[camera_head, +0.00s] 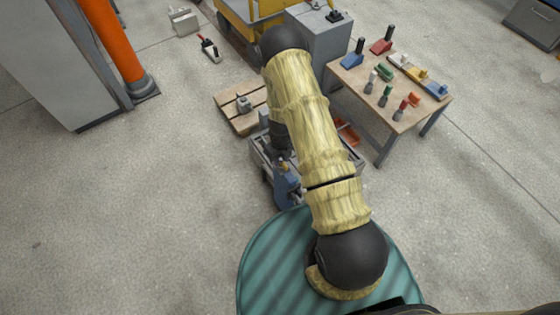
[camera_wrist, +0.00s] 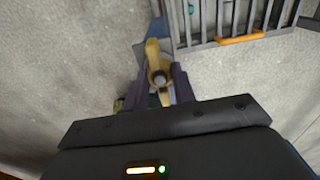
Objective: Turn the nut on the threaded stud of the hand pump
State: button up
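A tan winged nut (camera_wrist: 152,52) sits around the round grey end of the threaded stud (camera_wrist: 160,78) in the wrist view. One wing points up in the picture, the other down between my fingers. My gripper (camera_wrist: 158,88) has one purple-grey finger on each side of the nut, close to it. I cannot tell whether the fingers touch it. In the head view, the blue hand pump (camera_head: 288,186) stands below my gripper (camera_head: 281,158), at the grey cart's near side. A small tan spot near my fingertips there is too small to make out.
A grey slatted rack (camera_wrist: 225,22) with an orange bar (camera_wrist: 240,39) lies beyond the nut. A teal drum top (camera_head: 262,262) is in front of the pump. A wooden table (camera_head: 352,85) with tools stands right; a pallet (camera_head: 232,112) lies behind.

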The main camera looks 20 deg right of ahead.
jog(key=shift+c, duration=1.1)
jog(key=shift+s+n, duration=0.1)
jog(key=shift+n, duration=1.6)
jog(key=n, duration=0.3)
jog(key=shift+n+p, duration=0.3)
jog(key=shift+p, duration=0.05)
jog(key=n, duration=0.3)
